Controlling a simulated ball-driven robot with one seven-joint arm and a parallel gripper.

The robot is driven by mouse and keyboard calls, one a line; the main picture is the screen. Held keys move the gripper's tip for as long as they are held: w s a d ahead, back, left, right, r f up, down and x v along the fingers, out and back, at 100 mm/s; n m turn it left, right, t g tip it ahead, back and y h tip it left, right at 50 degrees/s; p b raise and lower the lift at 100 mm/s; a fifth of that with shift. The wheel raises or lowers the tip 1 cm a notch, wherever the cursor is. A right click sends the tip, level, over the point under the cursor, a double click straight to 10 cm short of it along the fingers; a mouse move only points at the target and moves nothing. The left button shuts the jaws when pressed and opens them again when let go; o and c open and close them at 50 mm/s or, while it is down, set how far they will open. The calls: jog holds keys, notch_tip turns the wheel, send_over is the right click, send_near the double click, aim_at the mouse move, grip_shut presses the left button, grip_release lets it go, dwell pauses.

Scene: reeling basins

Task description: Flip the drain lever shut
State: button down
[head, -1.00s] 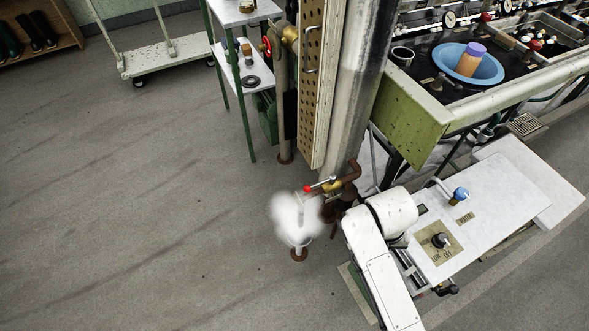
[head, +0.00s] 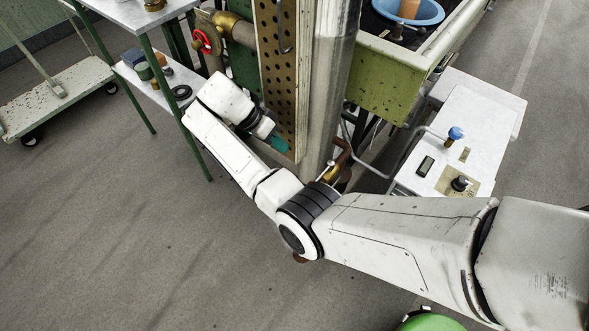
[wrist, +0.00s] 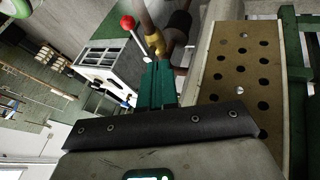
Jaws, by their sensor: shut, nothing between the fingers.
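The drain lever is a thin metal rod with a red ball knob (wrist: 127,22) in the wrist view, on a brass valve (wrist: 155,41) in a brown pipe. In the head view the brass valve (head: 331,174) shows just beyond my arm's elbow, and the red knob is not visible there. My gripper (head: 279,144) has teal fingers, shut and empty, beside the perforated panel. In the wrist view the fingers (wrist: 157,70) point toward the valve, with the knob ahead and to their left. I see no contact. The drain's outlet is mostly hidden behind my arm.
A perforated panel (head: 279,75) and a thick metal column (head: 334,75) stand close to my gripper. A green-legged shelf (head: 155,88) with a red handwheel (head: 202,42) beside it is at left. A white-topped bench (head: 440,150) with knobs stands at right.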

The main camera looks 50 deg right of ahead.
aim_at(322, 175)
jog(key=shift+w+a+r, duration=0.1)
jog(key=shift+w, duration=0.05)
jog(key=s+d+f+b, duration=0.1)
jog(key=s+d+f, duration=0.3)
jog(key=s+f, duration=0.4)
jog(key=shift+f+b, duration=0.3)
jog(key=shift+f, duration=0.25)
jog(key=shift+s, duration=0.1)
dwell(0.3)
